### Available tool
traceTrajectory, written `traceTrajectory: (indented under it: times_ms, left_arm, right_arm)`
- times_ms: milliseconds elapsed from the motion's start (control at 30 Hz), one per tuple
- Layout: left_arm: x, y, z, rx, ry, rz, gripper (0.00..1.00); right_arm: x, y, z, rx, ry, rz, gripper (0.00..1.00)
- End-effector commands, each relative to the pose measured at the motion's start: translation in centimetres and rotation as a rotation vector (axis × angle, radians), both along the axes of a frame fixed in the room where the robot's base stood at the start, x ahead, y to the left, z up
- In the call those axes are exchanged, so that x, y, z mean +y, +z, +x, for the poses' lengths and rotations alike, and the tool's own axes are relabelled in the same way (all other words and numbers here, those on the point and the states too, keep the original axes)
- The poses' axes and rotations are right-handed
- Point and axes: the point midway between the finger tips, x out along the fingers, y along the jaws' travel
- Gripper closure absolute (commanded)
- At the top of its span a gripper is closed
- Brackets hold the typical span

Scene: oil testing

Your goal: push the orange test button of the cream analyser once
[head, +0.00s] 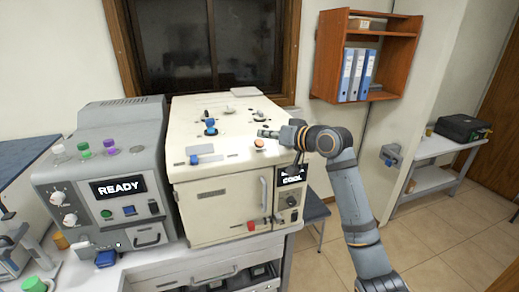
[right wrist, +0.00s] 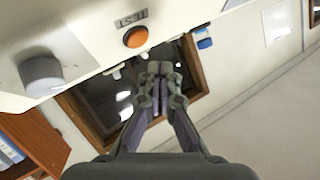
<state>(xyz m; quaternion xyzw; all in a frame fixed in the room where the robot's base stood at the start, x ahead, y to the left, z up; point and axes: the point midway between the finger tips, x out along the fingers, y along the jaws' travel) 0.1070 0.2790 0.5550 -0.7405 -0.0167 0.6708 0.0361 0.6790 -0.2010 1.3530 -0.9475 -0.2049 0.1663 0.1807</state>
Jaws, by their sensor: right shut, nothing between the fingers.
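The cream analyser (head: 215,200) stands on the bench in the middle of the head view, with a small screen reading COOL (head: 291,180). Its orange test button (head: 259,143) sits on the upper front strip. In the right wrist view the orange button (right wrist: 136,37) shows beside its TEST label. My right gripper (head: 266,133) reaches in from the right, above the analyser's top near the button. Its fingertips (right wrist: 160,72) are shut and empty, close to the button in the picture. A gap or contact cannot be told. My left gripper is not in view.
A grey machine reading READY (head: 119,187) stands directly left of the analyser. Several small knobs and fittings (head: 210,127) rise from the analyser's top. A grey knob (right wrist: 41,75) shows in the right wrist view. A wall shelf with blue binders (head: 358,75) hangs behind my right arm.

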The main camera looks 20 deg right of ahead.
Motion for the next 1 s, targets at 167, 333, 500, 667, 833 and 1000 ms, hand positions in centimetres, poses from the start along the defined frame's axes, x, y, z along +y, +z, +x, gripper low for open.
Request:
traceTrajectory:
  times_ms: [167, 333, 500, 667, 833, 1000]
  left_arm:
    - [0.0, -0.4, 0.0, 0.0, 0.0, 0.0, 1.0]
    - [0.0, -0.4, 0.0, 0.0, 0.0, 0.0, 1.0]
    - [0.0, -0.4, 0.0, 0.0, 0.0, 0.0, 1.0]
    - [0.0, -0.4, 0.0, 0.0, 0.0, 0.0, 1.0]
    - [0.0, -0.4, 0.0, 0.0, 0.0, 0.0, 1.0]
    - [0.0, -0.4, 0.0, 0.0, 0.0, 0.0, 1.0]
  right_arm:
    - [0.0, -1.2, 0.9, 0.0, 0.0, 0.0, 1.0]
    - [0.0, -1.6, 1.2, 0.0, -0.001, -0.001, 1.0]
    - [0.0, -1.6, 1.2, 0.0, -0.001, -0.001, 1.0]
    - [0.0, -1.6, 1.2, 0.0, 0.0, -0.001, 1.0]
    - [0.0, -1.6, 1.2, 0.0, 0.0, -0.001, 1.0]
    - [0.0, -1.6, 1.2, 0.0, 0.0, -0.001, 1.0]
